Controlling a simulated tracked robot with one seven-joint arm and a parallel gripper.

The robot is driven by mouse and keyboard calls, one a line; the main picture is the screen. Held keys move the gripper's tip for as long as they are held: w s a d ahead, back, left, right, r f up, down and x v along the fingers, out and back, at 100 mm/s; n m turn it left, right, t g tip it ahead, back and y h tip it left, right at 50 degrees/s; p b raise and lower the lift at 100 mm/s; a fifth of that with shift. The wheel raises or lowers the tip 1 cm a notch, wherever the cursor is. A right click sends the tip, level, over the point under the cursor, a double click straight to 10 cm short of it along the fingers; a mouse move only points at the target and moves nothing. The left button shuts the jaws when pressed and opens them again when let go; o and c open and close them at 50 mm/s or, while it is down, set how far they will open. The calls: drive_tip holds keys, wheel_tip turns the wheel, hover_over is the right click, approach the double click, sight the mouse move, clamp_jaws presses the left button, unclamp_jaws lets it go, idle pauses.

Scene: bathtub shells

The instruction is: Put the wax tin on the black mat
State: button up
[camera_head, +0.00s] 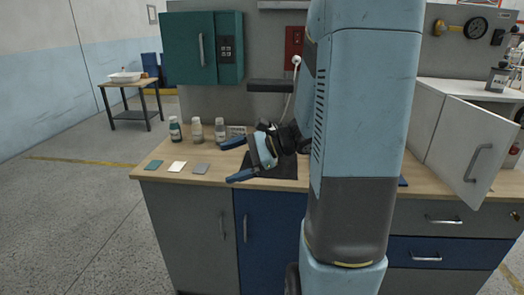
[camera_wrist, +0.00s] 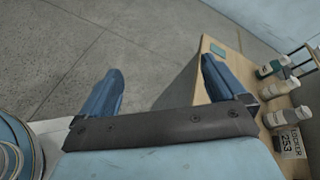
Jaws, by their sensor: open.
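The black mat (camera_head: 286,171) lies on the wooden worktop, partly hidden behind my gripper and arm. My gripper (camera_head: 227,163) is over the worktop at the mat's left side, fingers spread and pointing left. In the wrist view my gripper (camera_wrist: 160,68) shows both blue fingers wide apart with nothing between them, with the grey floor beyond. I cannot make out a wax tin in either view; my arm hides part of the worktop.
A cabinet door (camera_head: 468,150) hangs open at right. A locker sign (camera_wrist: 290,141) is near the jars.

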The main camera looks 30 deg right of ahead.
drive_tip(key=s+a+r+n+g+h, duration=0.2)
drive_tip(key=s+n+h, duration=0.1)
drive_tip(key=s+n, duration=0.25)
drive_tip(key=s+a+r+n+g+h, duration=0.1)
drive_tip(key=s+a+n+g+h, duration=0.1)
drive_tip(key=s+n+h, duration=0.3)
drive_tip(key=s+d+r+n+t+h, duration=0.3)
drive_tip(key=s+d+r+n+h, duration=0.1)
drive_tip(key=s+r+n, duration=0.1)
wheel_tip(320, 180, up, 2)
drive_tip(key=shift+s+d+r+n+t, duration=0.2)
drive_tip(key=shift+r+n+t, duration=0.1)
drive_tip(key=shift+n, duration=0.25)
drive_tip(key=shift+f, duration=0.1)
